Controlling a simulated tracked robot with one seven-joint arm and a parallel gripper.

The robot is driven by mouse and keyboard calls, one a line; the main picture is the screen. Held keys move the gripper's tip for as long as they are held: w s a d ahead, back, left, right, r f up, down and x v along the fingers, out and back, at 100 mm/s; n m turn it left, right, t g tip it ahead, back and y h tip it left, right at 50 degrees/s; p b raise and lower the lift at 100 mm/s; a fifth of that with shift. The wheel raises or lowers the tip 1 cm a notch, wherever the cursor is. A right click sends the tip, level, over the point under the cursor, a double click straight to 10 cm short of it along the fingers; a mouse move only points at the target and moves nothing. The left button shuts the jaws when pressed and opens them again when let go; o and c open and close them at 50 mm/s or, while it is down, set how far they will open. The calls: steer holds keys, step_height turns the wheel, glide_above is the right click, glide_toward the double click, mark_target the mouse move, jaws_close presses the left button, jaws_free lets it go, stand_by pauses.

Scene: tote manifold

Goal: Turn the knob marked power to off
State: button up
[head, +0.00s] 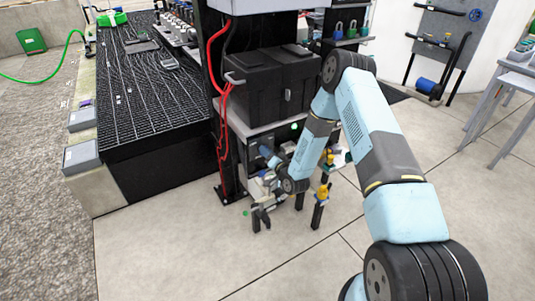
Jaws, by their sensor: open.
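I cannot make out a knob marked power in the head view; any such label is too small or hidden. My gripper (261,219) hangs low in front of the black stand, near the floor, with its jaws open and nothing visible between them. My pale blue arm reaches in from the lower right and hides part of the space below the shelf. A dark unit (264,160) sits under that shelf, partly covered by my arm, and its details are too small to read.
A black lidded case (272,82) rests on the shelf, with red cables (221,125) running down beside it. A short black post with a yellow top (320,206) stands right of my gripper. A black grated platform (150,95) is at left. The front floor is clear.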

jaws_close()
stand_by(0.4)
stand_by(0.4)
steer(key=shift+s+a+f+n, duration=0.1)
steer(key=shift+n, duration=2.9)
steer(key=shift+s+a+r+n, duration=0.1)
steer(key=shift+a+n, duration=0.05)
steer(key=shift+n, duration=2.85)
steer(key=shift+s+a+f+n, duration=0.1)
steer(key=shift+n, duration=2.9)
